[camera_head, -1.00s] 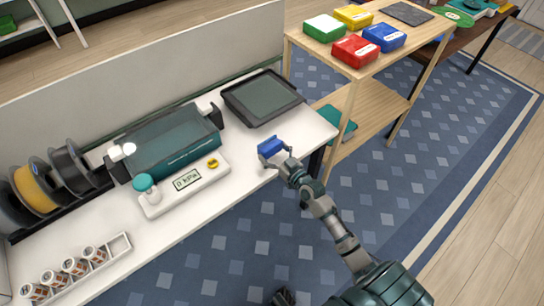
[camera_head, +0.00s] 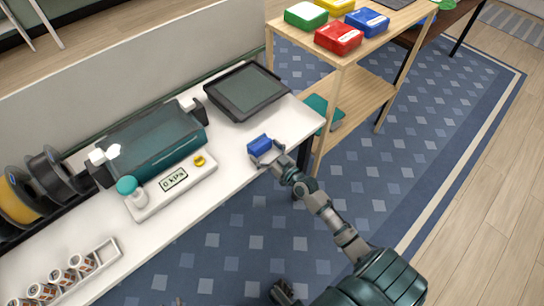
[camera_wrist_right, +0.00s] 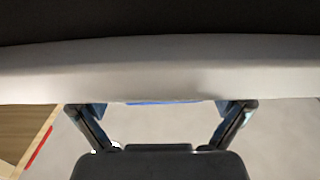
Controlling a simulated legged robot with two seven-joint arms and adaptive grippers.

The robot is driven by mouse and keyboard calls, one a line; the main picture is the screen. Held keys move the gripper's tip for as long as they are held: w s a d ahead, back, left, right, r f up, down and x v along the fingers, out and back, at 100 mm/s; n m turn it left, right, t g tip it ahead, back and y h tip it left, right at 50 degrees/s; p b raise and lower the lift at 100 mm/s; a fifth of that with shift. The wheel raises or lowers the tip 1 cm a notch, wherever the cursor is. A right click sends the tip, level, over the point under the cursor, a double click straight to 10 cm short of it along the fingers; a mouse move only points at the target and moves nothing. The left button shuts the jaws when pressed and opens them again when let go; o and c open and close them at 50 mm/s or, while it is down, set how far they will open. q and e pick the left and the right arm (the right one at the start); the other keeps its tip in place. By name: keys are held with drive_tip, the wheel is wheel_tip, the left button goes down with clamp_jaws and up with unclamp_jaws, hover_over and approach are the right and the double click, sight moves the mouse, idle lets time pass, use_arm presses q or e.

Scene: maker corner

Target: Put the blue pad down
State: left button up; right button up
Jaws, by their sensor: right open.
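The blue pad (camera_head: 259,144) is at the front right part of the white workbench (camera_head: 225,185), and it appears to rest on the top. My right gripper (camera_head: 267,155) is open, with its fingers at the near side of the pad. In the right wrist view the open fingers (camera_wrist_right: 163,112) are spread apart, and only a thin blue strip of the pad (camera_wrist_right: 160,102) shows between them. A pale band hides the rest of it there.
A dark framed tray (camera_head: 247,90) lies behind the pad. A white gauge panel (camera_head: 175,182) and a teal machine (camera_head: 150,145) stand to the left. A wooden shelf (camera_head: 345,62) with red (camera_head: 339,37), green (camera_head: 305,15) and blue (camera_head: 367,21) boxes stands at the right.

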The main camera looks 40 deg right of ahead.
sight(267, 149)
drive_tip(key=s, duration=0.2)
drive_tip(key=s+d, duration=0.1)
drive_tip(key=s, duration=0.2)
drive_tip(key=shift+s+d+f+p, duration=0.1)
drive_tip(key=shift+s+d+p, duration=0.2)
drive_tip(key=shift+s+p, duration=0.1)
use_arm(q)
drive_tip(key=s, duration=0.1)
drive_tip(key=s+a+f+g, duration=0.1)
drive_tip(key=s+g, duration=0.1)
drive_tip(key=shift+s+a+f+y, duration=0.15)
drive_tip(key=shift+f+y, duration=0.2)
drive_tip(key=shift+y, duration=0.05)
use_arm(e)
drive_tip(key=s+a+f+g, duration=0.4)
drive_tip(key=s+a+g, duration=0.1)
drive_tip(key=s+a, duration=0.4)
drive_tip(key=s+a+f+n+g, duration=0.1)
drive_tip(key=s+a+f+g, duration=0.4)
drive_tip(key=s+a, duration=0.5)
drive_tip(key=s, duration=0.2)
drive_tip(key=shift+s+a+f, duration=0.2)
drive_tip(key=shift+s, duration=0.15)
drive_tip(key=shift+d, duration=0.15)
